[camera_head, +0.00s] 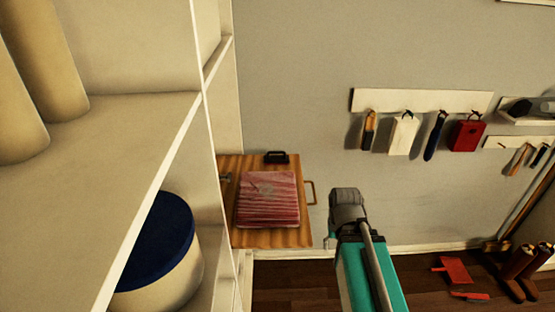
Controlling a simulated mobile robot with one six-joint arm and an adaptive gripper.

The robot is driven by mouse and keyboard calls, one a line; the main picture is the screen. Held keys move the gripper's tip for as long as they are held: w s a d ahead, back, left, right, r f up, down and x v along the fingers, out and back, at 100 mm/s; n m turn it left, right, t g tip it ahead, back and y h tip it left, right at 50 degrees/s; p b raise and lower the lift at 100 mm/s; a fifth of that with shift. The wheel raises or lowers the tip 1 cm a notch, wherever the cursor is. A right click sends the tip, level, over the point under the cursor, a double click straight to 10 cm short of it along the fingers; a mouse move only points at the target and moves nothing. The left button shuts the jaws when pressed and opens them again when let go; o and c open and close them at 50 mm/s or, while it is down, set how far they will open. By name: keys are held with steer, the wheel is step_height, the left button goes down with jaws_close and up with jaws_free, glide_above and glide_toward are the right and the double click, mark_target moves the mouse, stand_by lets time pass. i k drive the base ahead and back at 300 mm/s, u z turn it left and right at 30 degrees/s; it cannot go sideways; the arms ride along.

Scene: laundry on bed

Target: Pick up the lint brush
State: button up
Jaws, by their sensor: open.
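A white rack (420,101) on the grey wall holds several hanging items. Among them are a brush-like item with an orange-brown and black body (369,131) and a dark blue long-handled item (435,136). I cannot tell which of these, if either, is the lint brush. A small black item (276,157) lies at the back of the wooden tray, too small to identify. My teal arm with its grey joint rises at the lower middle, in front of the wall. My gripper's fingers do not show.
A wooden tray (298,240) with folded pink-red cloth (268,198) stands left of my arm. Pale shelves (150,130) fill the left side and hold a blue-lidded round box (160,250). A red dustpan (454,270) and brown boots (520,262) are on the floor at right.

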mark_target(268, 161)
steer(key=z, duration=0.05)
steer(key=i, duration=0.9)
steer(key=u, duration=0.1)
